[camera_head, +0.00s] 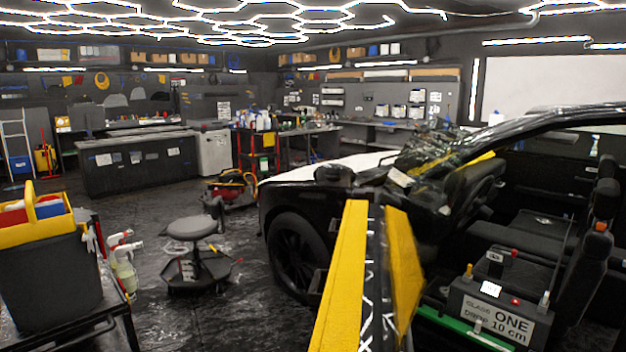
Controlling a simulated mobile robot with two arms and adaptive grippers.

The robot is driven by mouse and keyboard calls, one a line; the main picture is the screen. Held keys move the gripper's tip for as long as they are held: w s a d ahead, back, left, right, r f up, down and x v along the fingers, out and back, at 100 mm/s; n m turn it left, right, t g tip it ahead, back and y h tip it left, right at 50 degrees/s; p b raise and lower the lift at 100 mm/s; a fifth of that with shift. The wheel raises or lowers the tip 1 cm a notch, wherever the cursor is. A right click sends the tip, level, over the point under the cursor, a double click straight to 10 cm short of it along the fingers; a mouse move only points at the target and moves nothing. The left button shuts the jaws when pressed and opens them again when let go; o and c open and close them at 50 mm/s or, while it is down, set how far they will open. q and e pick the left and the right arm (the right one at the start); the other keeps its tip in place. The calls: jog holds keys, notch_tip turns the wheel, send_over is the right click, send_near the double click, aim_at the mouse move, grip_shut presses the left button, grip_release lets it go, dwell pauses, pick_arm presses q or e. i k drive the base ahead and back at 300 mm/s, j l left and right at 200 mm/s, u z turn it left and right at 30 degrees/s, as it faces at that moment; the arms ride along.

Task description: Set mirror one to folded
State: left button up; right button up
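A black car (292,262) stands at the right with its side open and its seats showing. A dark, blocky shape (336,178) at the front of the door opening looks like the side mirror. It blends into the dark body, so I cannot tell whether it is folded or out. Below and right of it, a tall yellow panel (342,285) and a second yellow panel (404,265) flank a black strip with white markings, perhaps the door seen edge-on. Neither of my grippers shows in the view.
A wheeled stool (192,228) stands left of the car. A cart with a yellow-handled caddy (45,275) is at the left. Dark floor between cart and car is partly clear.

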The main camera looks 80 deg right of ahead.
aim_at(331, 175)
jog(key=i+l+z, duration=0.1)
jog(key=i+z, duration=0.85)
jog(key=i+j+z, duration=0.25)
jog(key=i+z, duration=0.2)
